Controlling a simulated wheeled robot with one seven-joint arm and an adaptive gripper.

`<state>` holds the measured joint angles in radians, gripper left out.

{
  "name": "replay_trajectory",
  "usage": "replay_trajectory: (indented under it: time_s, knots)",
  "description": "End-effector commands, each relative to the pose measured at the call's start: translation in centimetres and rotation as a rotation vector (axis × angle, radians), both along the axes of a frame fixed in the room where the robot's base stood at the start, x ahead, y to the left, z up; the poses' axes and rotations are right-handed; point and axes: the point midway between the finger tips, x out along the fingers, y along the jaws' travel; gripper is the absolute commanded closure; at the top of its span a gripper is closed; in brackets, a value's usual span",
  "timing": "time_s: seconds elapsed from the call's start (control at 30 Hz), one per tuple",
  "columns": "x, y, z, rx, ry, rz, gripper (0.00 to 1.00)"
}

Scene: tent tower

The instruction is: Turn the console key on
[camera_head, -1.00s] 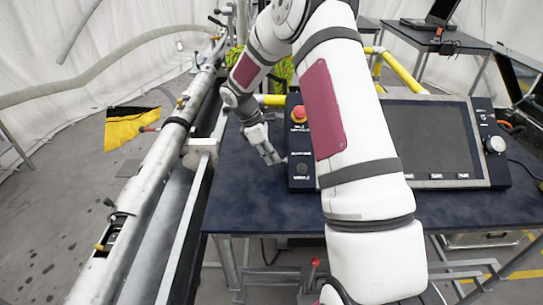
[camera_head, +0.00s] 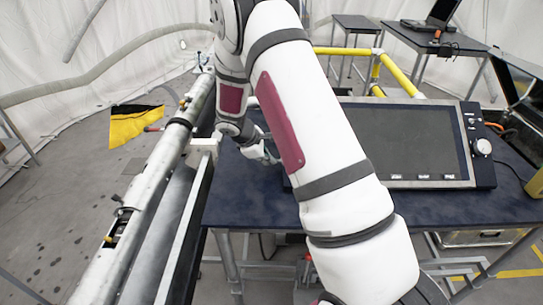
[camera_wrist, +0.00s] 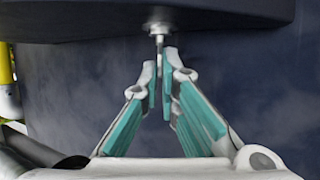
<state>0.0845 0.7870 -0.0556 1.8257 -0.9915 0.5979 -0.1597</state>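The key (camera_wrist: 158,29), a small silver fitting with a thin stem, stands out from the dark console edge in the wrist view. My gripper (camera_wrist: 160,72) points at it with its teal-padded fingertips close together, one on each side of the stem's near end. Whether the pads press on the stem cannot be told. In the head view my gripper (camera_head: 268,155) is small, just left of the console (camera_head: 410,140). My arm hides the console's left panel, so the key does not show there.
The console stands on a dark blue table (camera_head: 440,207). A grey pipe on a rail (camera_head: 140,190) runs along the table's left side. A yellow railing (camera_head: 400,75) stands behind the console. Open floor lies farther left.

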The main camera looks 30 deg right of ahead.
Motion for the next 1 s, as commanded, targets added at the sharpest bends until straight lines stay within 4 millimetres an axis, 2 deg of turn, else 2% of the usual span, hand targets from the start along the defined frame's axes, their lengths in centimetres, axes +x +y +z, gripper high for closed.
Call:
replay_trajectory:
  time_s: [0.1, 1.0]
  knots:
    - [-0.6, 0.3, 0.2, -0.050, -0.063, 0.010, 1.00]
    - [-0.9, 0.6, -0.9, -0.353, -0.516, 0.004, 1.00]
